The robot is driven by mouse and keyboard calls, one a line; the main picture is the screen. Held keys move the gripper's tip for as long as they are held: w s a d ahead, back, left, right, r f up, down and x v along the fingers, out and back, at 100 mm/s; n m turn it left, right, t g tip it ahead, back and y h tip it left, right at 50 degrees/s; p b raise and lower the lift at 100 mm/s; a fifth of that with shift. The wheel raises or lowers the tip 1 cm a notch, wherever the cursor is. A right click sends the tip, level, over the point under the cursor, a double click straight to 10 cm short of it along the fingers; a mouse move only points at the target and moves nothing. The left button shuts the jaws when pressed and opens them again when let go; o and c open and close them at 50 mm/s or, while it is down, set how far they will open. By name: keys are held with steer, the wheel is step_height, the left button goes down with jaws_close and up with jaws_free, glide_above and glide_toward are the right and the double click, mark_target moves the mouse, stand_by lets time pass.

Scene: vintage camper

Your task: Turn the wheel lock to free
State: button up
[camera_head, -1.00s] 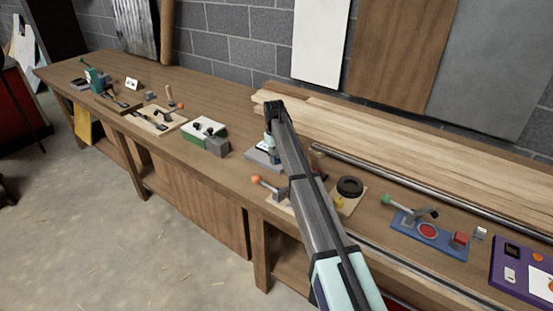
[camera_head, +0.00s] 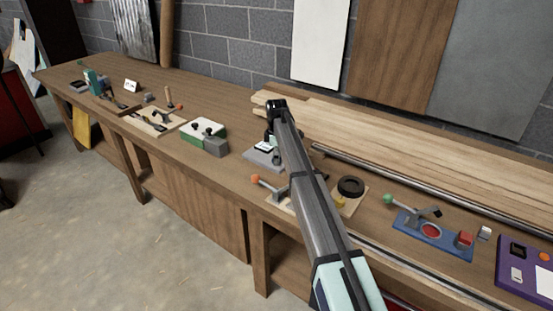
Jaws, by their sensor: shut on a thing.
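My arm reaches over the workbench from the lower right, and its end bends down to my gripper (camera_head: 269,139). The gripper is small and dark in this view, right over a fixture with a grey base plate (camera_head: 251,156). It is shut on a part of that fixture, but the arm and the distance hide which part and how it is turned. A black wheel-like ring (camera_head: 351,187) with a yellow block (camera_head: 338,201) sits on a light wooden board just right of my arm. I cannot tell from this view which fixture is the wheel lock.
An orange-knobbed lever (camera_head: 255,179) stands left of my forearm. A green-and-white box (camera_head: 203,130) is to the left. A blue board (camera_head: 408,228) with a green-knobbed lever and a purple panel (camera_head: 513,263) lie to the right. Planks (camera_head: 370,132) and a metal rod lie behind.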

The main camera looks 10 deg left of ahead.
steer(key=shift+n+b, duration=0.35)
steer(key=shift+n, duration=1.95)
steer(key=o, duration=1.2)
steer(key=shift+c, duration=0.2)
step_height(320, 180, up, 12)
steer(key=shift+s+d, duration=0.15)
steer(key=shift+s, duration=0.1)
